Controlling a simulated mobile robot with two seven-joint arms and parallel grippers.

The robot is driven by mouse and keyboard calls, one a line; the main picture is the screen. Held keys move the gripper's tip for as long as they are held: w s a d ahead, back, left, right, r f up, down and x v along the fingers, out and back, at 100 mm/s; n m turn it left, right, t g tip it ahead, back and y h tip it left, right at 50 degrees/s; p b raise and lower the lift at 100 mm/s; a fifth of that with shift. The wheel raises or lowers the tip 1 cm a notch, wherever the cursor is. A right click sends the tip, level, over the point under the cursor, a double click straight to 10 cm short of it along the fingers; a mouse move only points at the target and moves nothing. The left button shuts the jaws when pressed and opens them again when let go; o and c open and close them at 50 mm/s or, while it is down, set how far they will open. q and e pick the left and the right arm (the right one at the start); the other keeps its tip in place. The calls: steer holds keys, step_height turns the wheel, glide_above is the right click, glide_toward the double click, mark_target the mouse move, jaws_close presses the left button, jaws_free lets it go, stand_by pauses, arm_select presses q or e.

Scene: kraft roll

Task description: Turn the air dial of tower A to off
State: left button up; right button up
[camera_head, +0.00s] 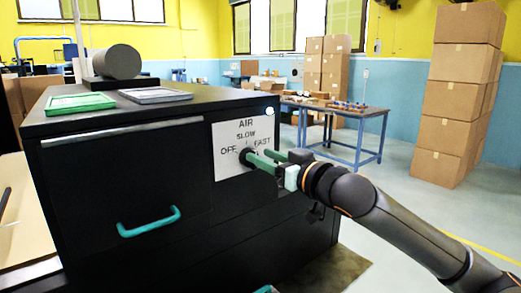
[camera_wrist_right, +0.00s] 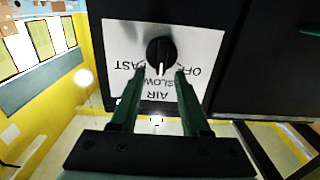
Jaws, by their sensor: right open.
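The air dial (camera_head: 246,156) is a round black knob on a white label plate (camera_head: 231,166) marked OFF, SLOW and FAST, on the front of the black cabinet. The right wrist view shows the dial (camera_wrist_right: 160,50) upside down, its white mark pointing toward SLOW. My right gripper (camera_head: 262,159) is open in front of the plate. In the right wrist view its two green fingers (camera_wrist_right: 160,73) reach toward the dial, one tip at each side. I cannot tell whether they touch it. My left gripper is not in view.
The black cabinet (camera_head: 125,160) has a drawer with a teal handle (camera_head: 148,222). On its top are a green tray (camera_head: 80,103), a grey tray (camera_head: 155,95) and a grey roll (camera_head: 117,62). A blue-legged table (camera_head: 345,112) and stacked cartons (camera_head: 455,105) stand behind, with open floor between.

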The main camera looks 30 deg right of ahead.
steer(key=shift+w+a, duration=0.1)
steer(key=shift+w, duration=0.7)
steer(key=shift+c, duration=0.3)
jaws_close()
